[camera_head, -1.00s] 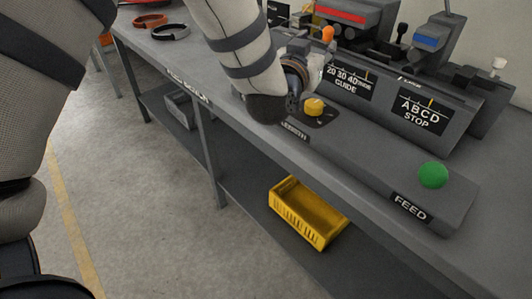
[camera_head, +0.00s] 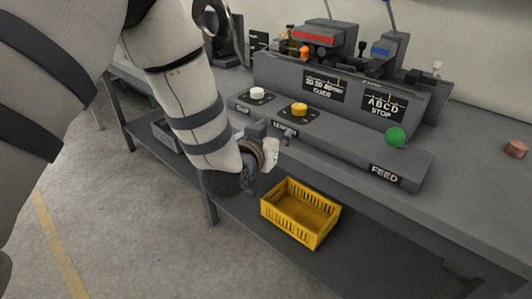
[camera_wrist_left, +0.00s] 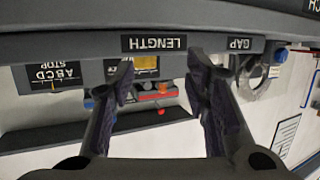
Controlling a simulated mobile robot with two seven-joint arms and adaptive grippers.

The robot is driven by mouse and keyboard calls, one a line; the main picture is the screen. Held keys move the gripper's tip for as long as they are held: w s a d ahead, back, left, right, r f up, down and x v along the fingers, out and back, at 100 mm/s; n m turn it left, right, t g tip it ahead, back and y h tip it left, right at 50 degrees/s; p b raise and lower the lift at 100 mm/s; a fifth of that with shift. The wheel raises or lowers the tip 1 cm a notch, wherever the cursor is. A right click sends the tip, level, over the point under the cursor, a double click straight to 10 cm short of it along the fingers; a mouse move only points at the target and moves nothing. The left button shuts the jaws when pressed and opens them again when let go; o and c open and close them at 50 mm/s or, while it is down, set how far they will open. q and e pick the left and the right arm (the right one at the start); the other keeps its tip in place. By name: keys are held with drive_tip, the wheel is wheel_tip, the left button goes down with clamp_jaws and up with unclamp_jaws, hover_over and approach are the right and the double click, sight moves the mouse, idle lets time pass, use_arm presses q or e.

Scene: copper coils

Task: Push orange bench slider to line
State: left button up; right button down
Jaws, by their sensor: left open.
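The small orange slider knob (camera_head: 304,53) stands on top of the grey machine at the back of the bench, left of centre. Below it is the black GUIDE scale plate (camera_head: 325,90) with numbers and a thin mark; whether knob and mark line up cannot be told. My left gripper (camera_head: 277,142) is in front of the feed console, near the LENGTH label and well short of the orange knob. In the left wrist view its two dark fingers (camera_wrist_left: 160,68) are apart with nothing between them, and the LENGTH label (camera_wrist_left: 154,43) appears upside down. My right gripper is out of view.
A yellow knob (camera_head: 299,110), a white knob (camera_head: 257,93) and a green button (camera_head: 395,137) stand up from the console. A blue-marked slider (camera_head: 381,50) is at the right. A yellow crate (camera_head: 300,211) sits on the lower shelf. A copper piece (camera_head: 516,149) lies far right.

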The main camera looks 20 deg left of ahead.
use_arm(q)
drive_tip(key=f, duration=0.1)
drive_tip(key=s+f, duration=0.1)
drive_tip(key=g, duration=0.1)
drive_tip(key=shift+s+f, duration=0.25)
drive_tip(key=shift+f, duration=0.15)
